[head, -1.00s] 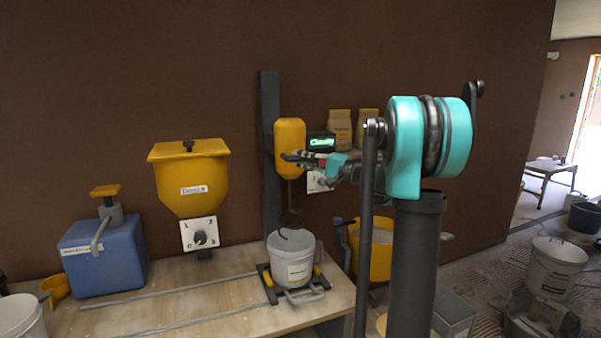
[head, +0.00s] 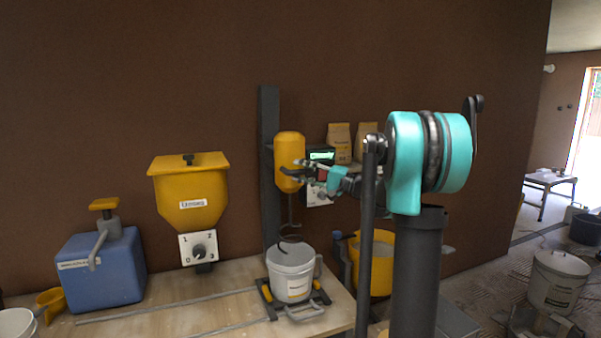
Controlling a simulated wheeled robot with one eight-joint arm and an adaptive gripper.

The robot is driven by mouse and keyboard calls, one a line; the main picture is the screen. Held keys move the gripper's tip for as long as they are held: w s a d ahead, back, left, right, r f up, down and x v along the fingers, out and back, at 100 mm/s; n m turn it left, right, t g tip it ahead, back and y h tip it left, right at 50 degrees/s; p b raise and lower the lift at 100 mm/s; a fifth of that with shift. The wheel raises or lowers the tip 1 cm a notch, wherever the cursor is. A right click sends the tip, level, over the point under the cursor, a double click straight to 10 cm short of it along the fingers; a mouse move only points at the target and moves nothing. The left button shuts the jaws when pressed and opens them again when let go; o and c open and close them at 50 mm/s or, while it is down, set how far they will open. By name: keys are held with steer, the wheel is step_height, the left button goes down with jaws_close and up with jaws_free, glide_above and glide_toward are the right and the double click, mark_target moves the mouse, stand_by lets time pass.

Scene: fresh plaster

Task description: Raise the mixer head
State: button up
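The yellow mixer head (head: 289,152) is mounted on a dark upright post (head: 269,120) at the back of the workbench. A thin dark stirrer (head: 290,208) hangs below it, its lower end just above a white bucket (head: 291,278). The bucket stands upright in a dark holder with yellow clamps. My gripper (head: 291,169) is at the front of the mixer head, overlapping its lower right part. Its dark fingers look spread, with nothing visible held. I cannot tell whether they touch the head.
A yellow hopper (head: 190,190) and a blue container (head: 100,270) stand left. Paper bags (head: 338,140) and a yellow tub (head: 379,262) are behind my arm. Metal rails lie on the bench.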

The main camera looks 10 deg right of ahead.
steer(key=v, duration=1.1)
steer(key=shift+d, duration=0.25)
steer(key=shift+s, duration=0.15)
steer(key=s+a+f+n+g+h, duration=0.1)
steer(key=s+a+f+g+h, duration=0.15)
steer(key=s+a+f, duration=0.5)
steer(key=s+a+f+g+h, duration=0.25)
steer(key=s+f+h, duration=0.2)
steer(key=f, duration=0.65)
steer(key=s+d+f+n+h, duration=0.1)
steer(key=s+d+f+h, duration=0.3)
steer(key=s+f, duration=0.4)
steer(key=s+d+f+n+h, duration=0.2)
steer(key=s+f+h, duration=0.4)
steer(key=s+f, duration=0.3)
steer(key=s+d, duration=0.1)
steer(key=s, duration=0.1)
steer(key=shift+s+d+f, duration=0.2)
steer(key=shift+s+d, duration=0.15)
steer(key=shift+s, duration=0.05)
